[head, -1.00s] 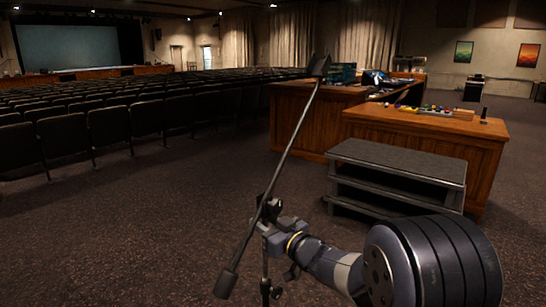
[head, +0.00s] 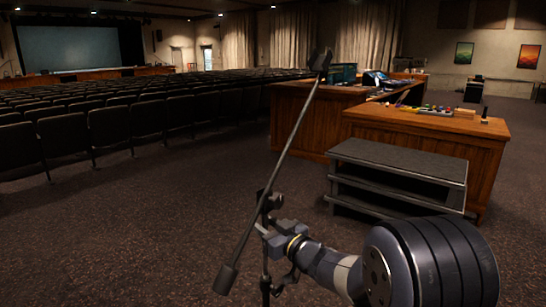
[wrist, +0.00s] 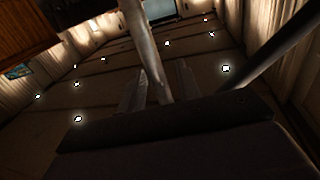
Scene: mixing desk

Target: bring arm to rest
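My arm reaches from the lower right of the head view toward a dark microphone boom stand. My gripper (head: 263,233) is beside the stand's upright, below its clamp. In the wrist view its two fingers (wrist: 160,68) are apart, so it is open. A grey pole (wrist: 140,35) shows between the fingers in that picture; I cannot tell whether it touches them. The stand's boom pole (head: 276,170) slants from upper right to lower left, with a thick weight at its low end. The stand's foot is out of view.
A grey stepped platform (head: 398,160) stands right of the stand, near my arm. Behind it is a wooden desk (head: 440,131) with small coloured items and equipment. Rows of dark seats (head: 120,121) fill the left. Carpet (head: 110,240) at lower left is clear.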

